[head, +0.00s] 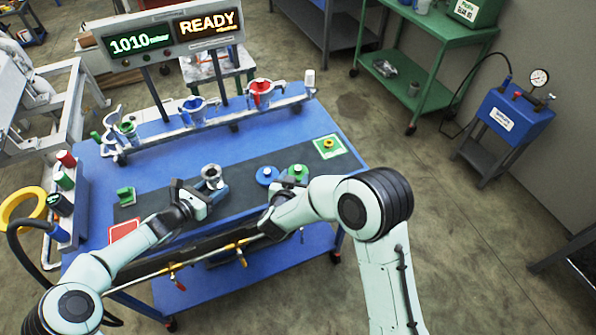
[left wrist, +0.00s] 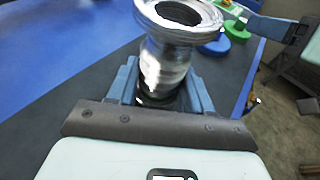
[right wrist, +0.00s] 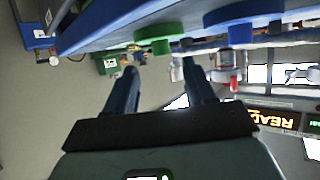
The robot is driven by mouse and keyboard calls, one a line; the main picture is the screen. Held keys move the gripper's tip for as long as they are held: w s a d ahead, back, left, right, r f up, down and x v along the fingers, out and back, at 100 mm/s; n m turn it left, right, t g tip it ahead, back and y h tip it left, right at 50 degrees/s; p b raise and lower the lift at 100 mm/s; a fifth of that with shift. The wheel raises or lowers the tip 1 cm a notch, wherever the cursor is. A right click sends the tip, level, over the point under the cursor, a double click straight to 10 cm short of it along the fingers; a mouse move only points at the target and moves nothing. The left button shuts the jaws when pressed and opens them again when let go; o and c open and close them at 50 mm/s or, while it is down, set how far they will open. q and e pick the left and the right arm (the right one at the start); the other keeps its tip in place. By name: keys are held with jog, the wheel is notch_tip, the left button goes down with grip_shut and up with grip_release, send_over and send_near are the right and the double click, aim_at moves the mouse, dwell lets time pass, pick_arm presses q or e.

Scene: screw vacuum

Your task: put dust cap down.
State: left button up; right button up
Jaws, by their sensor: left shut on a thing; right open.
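My left gripper (head: 208,187) is shut on a silver flanged fitting (head: 211,172), held upright over the dark mat. In the left wrist view the fitting (left wrist: 168,55) stands between the fingers with its open ring upward. A blue round cap (head: 267,175) and a green round cap (head: 298,171), each with a knob, lie side by side right of the fitting. I cannot tell which is the dust cap meant. My right gripper (right wrist: 160,72) is open and empty. In the right wrist view, the green cap (right wrist: 158,36) and blue cap (right wrist: 240,30) are beyond its fingers.
A green square with a yellow-centred piece (head: 328,146) is at the table's right. A rail with fittings (head: 230,115) runs along the back.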

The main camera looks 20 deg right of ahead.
aim_at(298, 166)
jog(key=x, duration=0.4)
jog(key=shift+w+d+f, duration=0.1)
jog(key=shift+w+d, duration=0.05)
jog(key=shift+w, duration=0.2)
grip_shut()
